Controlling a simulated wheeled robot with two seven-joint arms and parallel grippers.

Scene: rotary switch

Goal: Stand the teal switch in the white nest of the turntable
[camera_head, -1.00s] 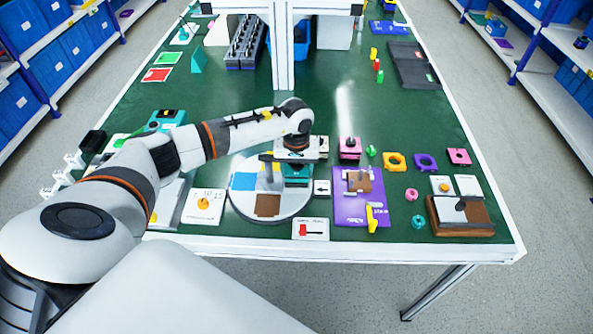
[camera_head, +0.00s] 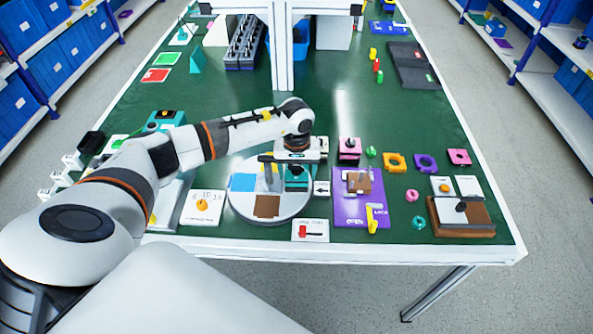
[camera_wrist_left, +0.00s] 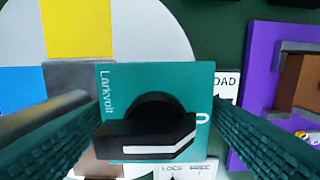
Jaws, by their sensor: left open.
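The teal switch (camera_head: 297,179) with a black rotary knob is on the right side of the round turntable (camera_head: 238,205). In the left wrist view the switch (camera_wrist_left: 115,95) shows face-on. In the wrist view the green ribbed fingers of my left gripper (camera_wrist_left: 153,108) stand either side of the switch. My right gripper is not visible.
The turntable also has a blue pad (camera_head: 243,182), a brown pad (camera_head: 267,206) and a yellow pad (camera_wrist_left: 77,30). A purple plate (camera_head: 348,214) with a brown block stands close on the right. Several coloured parts lie farther right.

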